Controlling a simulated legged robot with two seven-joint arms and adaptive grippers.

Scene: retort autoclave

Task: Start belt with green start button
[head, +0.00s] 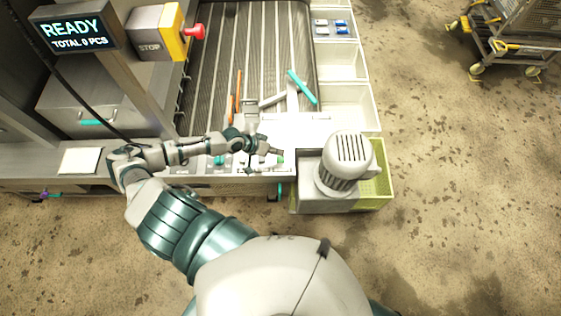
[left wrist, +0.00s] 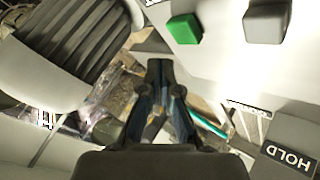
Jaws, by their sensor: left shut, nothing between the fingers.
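The green start button (left wrist: 184,28) is a raised green block on a pale panel at the top of the left wrist view. A grey block-shaped button (left wrist: 266,24) sits beside it. My left gripper (left wrist: 160,68) is shut and empty, with its tips below and left of the green button in that view, apart from it in the picture; the height gap cannot be told. In the head view my left gripper (head: 274,150) is over the front end of the belt unit, near the white ribbed motor housing. My right gripper is not in view.
The ribbed belt (head: 215,60) runs away behind the gripper. A display (head: 72,32) reads READY, TOTAL 0 PCS. A red stop knob (head: 195,32) is on a yellow-edged box. The motor housing (head: 347,160) stands right of the gripper, by a green crate (head: 383,185). A HOLD label (left wrist: 291,157) shows below.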

